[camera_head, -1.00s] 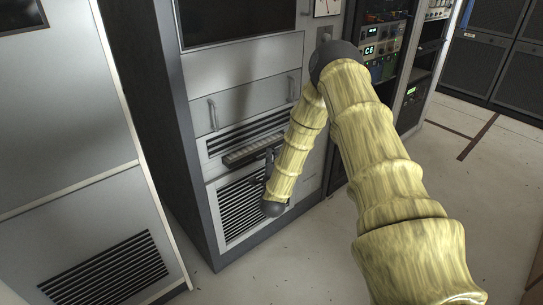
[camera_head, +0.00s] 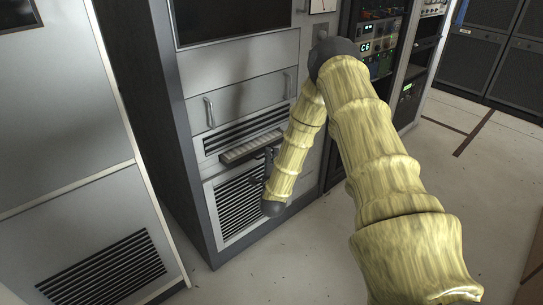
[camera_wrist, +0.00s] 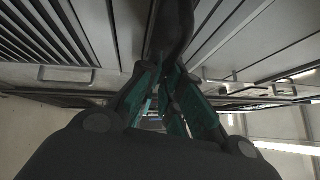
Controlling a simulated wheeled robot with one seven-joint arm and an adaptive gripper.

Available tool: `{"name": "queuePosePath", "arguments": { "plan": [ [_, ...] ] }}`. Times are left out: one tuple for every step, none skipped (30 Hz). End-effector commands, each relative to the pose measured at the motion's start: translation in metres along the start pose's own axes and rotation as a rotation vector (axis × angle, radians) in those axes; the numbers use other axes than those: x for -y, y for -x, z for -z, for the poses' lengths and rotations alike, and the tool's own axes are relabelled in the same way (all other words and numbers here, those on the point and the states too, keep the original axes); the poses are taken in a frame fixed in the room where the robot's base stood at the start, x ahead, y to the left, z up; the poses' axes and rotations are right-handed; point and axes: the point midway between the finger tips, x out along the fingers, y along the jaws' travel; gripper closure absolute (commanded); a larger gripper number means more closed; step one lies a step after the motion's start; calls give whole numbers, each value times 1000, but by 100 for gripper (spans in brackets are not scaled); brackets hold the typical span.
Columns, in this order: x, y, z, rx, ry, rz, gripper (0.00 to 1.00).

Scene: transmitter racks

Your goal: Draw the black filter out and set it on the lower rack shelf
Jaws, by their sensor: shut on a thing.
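In the wrist view my gripper (camera_wrist: 170,88), with teal inner pads, is shut on a dark, rounded piece (camera_wrist: 173,32) that runs up between the fingers. I take this piece to be part of the black filter; its full outline is hidden. In the head view my gripper (camera_head: 270,158) is small and dark, at the cabinet front beside my forearm. A grey ribbed bar (camera_head: 248,150) sticks out there, under the upper louvres; I cannot tell whether it belongs to the filter. The grip is partly hidden by my arm. I cannot pick out the lower rack shelf for certain.
The grey cabinet (camera_head: 240,100) has handles on its front and a lower louvred grille (camera_head: 240,205) below my gripper. Another grey cabinet (camera_head: 70,150) stands at the left. Open equipment racks (camera_head: 378,45) stand behind my arm. The floor (camera_head: 450,185) at the right is clear.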

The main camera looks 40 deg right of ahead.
Motion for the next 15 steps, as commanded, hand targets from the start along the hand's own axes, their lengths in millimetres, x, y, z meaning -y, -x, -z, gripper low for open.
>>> {"name": "queuePosePath", "arguments": {
  "plan": [
    [0,1,1,0,0,-1,100],
    [0,2,2,-1,0,-1,100],
    [0,2,2,-1,1,-1,100],
    [0,3,3,-1,1,-1,100],
    [1,4,4,-1,1,-2,100],
    [1,5,4,-1,1,-2,100],
    [1,6,5,-1,1,-2,100],
    [1,6,5,-1,1,-2,100],
    [1,7,6,0,1,-2,100],
    [2,8,7,0,1,-2,100],
    [2,8,7,0,1,-2,100],
    [2,9,8,0,1,-2,100],
    [2,10,8,0,1,-2,100],
    [2,10,9,0,1,-2,100],
    [3,11,10,0,1,-2,100]
  ]
}}
